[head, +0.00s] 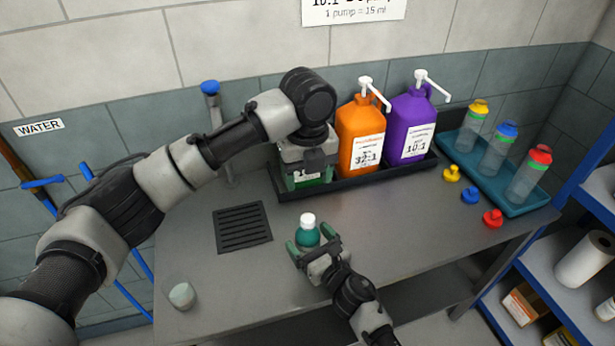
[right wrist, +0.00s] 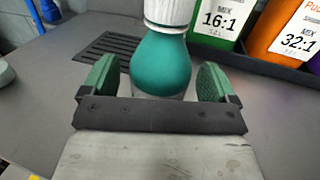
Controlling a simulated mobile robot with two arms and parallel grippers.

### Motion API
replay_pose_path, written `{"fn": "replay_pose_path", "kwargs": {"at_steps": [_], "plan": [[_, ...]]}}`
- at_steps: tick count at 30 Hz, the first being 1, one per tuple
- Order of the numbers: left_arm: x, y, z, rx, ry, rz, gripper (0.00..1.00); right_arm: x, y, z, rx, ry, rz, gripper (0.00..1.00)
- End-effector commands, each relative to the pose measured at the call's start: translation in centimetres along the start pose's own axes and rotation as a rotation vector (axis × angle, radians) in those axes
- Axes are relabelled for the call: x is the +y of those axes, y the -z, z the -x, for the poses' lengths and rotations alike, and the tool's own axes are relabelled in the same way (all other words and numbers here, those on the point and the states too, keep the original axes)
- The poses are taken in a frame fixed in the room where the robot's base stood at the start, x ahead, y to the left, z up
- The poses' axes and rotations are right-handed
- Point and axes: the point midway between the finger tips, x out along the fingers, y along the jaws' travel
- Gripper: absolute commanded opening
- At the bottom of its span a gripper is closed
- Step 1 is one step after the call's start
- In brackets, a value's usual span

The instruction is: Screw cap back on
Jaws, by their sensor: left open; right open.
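A small bottle (head: 307,236) of teal-green liquid stands upright on the grey counter, with a white cap (head: 307,219) on its top. In the right wrist view the bottle (right wrist: 160,66) is between my fingers, and the ribbed white cap (right wrist: 170,12) is cut off by the top edge. Whether the cap is tight cannot be told. My right gripper (head: 312,250) is open, one green-padded finger on each side of the bottle. My left gripper (head: 308,168) is open, pointing down at the green jug (right wrist: 215,22), hiding much of it in the head view.
Orange (head: 361,138) and purple (head: 409,125) pump jugs stand in a black tray (head: 375,178). A teal tray (head: 520,209) holds three bottles. Yellow (head: 452,173), blue (head: 469,194) and red (head: 492,217) pieces lie beside it. A drain grate (head: 242,227) is left; the front-right counter is clear.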

Motion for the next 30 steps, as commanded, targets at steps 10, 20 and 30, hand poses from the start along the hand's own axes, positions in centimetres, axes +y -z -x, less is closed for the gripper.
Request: {"fn": "replay_pose_path", "kwargs": {"at_steps": [10, 20, 30], "plan": [[0.0, 0.0, -1.2, 0.0, 0.0, 0.0, 0.61, 0.0, 0.3, 6.7, 0.003, -0.001, 0.002, 0.89], [0.0, 0.0, -1.9, 0.0, 0.0, 0.0, 0.61, 0.0, 0.1, 9.8, 0.001, 0.0, 0.0, 0.89], [0.0, 0.0, -1.8, 0.0, 0.0, 0.0, 0.61, 0.0, 0.1, 9.8, 0.001, 0.0, 0.0, 0.89]]}}
